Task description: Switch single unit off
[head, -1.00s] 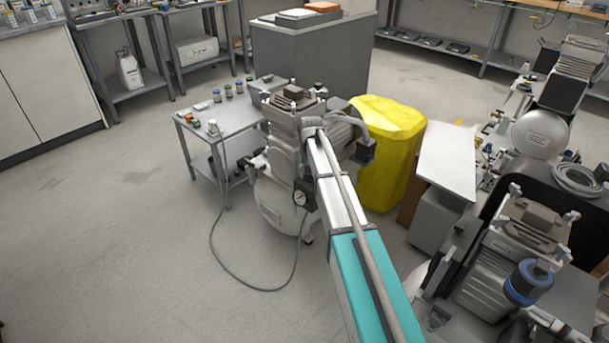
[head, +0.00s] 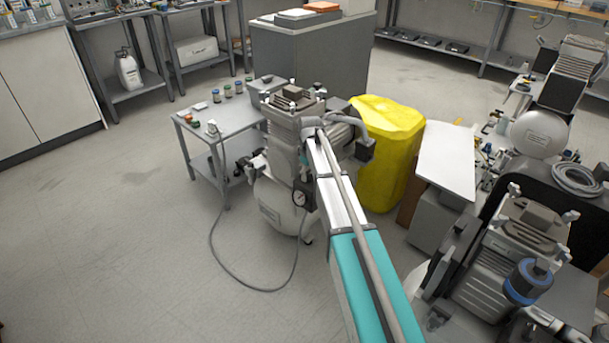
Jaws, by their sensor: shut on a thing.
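The single compressor unit (head: 270,203) stands on the floor near the middle of the head view. My gripper (head: 243,165) appears as a small dark shape at the unit's left side. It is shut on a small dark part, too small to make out. I cannot tell the switch's position.
A grey side table (head: 235,121) with small jars stands close behind on the left. A yellow covered bin (head: 390,150) stands close on the right. Another compressor (head: 515,240) is at lower right. A cable (head: 225,260) loops over otherwise clear floor at left.

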